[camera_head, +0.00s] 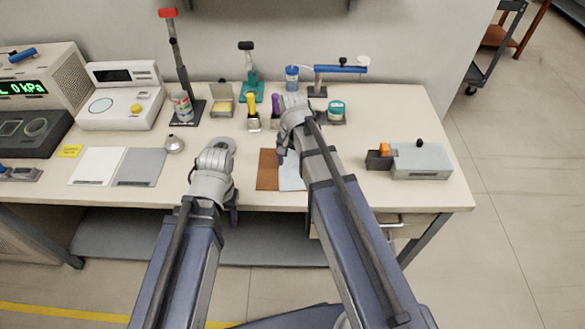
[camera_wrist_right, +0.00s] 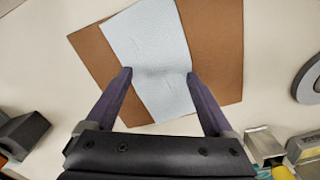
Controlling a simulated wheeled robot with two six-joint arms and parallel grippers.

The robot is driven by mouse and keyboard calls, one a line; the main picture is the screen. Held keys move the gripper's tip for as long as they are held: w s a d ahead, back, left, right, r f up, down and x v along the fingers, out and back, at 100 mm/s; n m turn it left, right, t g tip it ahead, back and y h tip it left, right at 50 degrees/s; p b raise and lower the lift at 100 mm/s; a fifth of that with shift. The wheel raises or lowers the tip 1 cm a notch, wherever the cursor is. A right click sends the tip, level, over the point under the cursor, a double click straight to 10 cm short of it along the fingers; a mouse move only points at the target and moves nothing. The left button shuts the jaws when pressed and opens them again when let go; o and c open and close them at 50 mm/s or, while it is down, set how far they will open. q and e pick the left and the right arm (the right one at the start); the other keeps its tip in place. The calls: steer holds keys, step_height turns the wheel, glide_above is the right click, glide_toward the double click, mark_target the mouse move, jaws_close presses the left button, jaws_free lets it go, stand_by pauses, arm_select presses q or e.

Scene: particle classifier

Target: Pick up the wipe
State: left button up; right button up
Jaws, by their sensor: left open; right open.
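The wipe, a pale blue cloth (camera_wrist_right: 146,38), lies on a brown mat (camera_wrist_right: 212,35) in the right wrist view. It has a raised crease across its middle. The wipe (camera_head: 290,178) and mat (camera_head: 267,170) also show in the head view, partly hidden by my right arm. My right gripper (camera_wrist_right: 158,74) is open, with one fingertip at each side edge of the wipe, near the crease. I cannot tell whether the fingertips touch the cloth. My left gripper (camera_head: 234,208) hangs near the table's front edge, left of the mat, and is largely hidden; it is apart from the wipe.
White and grey plates (camera_head: 140,167) lie to the left on the table, with a small metal bulb (camera_head: 174,144) nearby. Several stands and bottles line the back. A grey box device (camera_head: 421,162) stands at the right. The table's front right is clear.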

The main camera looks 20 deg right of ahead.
steer(key=c, duration=1.2)
steer(key=shift+r, duration=0.2)
jaws_close()
step_height(320, 180, up, 12)
steer(key=p, duration=1.2)
steer(key=shift+f, duration=0.2)
steer(key=shift+w, duration=0.1)
